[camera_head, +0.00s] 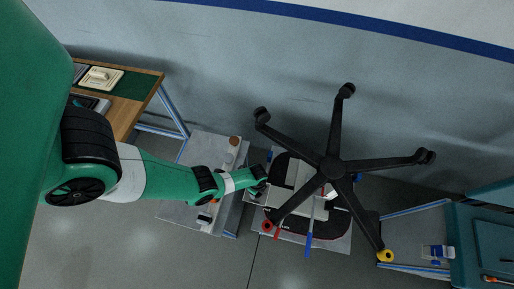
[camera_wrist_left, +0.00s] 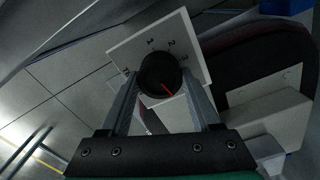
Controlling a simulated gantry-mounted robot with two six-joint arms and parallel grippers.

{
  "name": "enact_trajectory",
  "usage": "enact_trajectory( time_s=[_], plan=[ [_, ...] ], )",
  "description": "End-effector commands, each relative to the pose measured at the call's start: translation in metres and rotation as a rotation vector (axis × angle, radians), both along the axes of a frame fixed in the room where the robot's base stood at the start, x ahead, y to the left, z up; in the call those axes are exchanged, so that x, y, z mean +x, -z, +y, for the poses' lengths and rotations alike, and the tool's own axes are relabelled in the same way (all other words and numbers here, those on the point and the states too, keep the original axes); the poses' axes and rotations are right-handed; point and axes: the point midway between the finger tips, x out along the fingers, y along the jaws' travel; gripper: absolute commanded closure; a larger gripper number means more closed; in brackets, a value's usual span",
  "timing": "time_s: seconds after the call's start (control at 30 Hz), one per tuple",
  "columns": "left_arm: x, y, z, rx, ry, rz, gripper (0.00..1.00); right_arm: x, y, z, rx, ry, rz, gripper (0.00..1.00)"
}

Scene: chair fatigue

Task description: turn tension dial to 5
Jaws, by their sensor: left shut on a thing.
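The tension dial (camera_wrist_left: 160,74) is a round black knob with a red pointer line, on a pale square plate (camera_wrist_left: 200,50) with small numerals. In the left wrist view the pointer slants down and to the right. Some numerals show above the knob; those lower down are hidden or too small to read. My left gripper (camera_wrist_left: 160,84) is shut on the dial, one finger on each side. In the head view my left gripper (camera_head: 262,181) is at the left side of the upturned chair base (camera_head: 333,168), and the dial is too small to tell there. My right gripper is not in view.
The black five-legged chair base spreads over the work area, its legs near my left gripper. A grey side table (camera_head: 178,212) with small items stands left of it. A wooden-edged desk (camera_head: 135,108) is at upper left. A teal cabinet (camera_head: 485,235) is at far right.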

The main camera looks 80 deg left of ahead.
Motion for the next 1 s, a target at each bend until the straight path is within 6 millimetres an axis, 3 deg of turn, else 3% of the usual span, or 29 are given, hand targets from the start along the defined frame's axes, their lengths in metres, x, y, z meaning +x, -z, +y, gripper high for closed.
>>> enact_trajectory(
  time_s=[0.6, 0.63, 0.8, 1.0],
  plan=[
    [-0.0008, 0.001, 0.0, 0.001, 0.05, 0.001, 0.92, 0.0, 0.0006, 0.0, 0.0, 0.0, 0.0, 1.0],
    [-0.0008, 0.001, 0.0, 0.001, 0.05, 0.001, 0.33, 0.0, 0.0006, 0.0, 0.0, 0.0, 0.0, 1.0],
    [-0.0005, 0.0007, -0.0001, 0.001, 0.049, 0.001, 0.06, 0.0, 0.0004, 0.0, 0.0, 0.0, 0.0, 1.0],
    [-0.0003, 0.0003, 0.0, 0.0, 0.048, 0.0, 0.06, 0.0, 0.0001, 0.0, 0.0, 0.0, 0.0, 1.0]
  ],
)
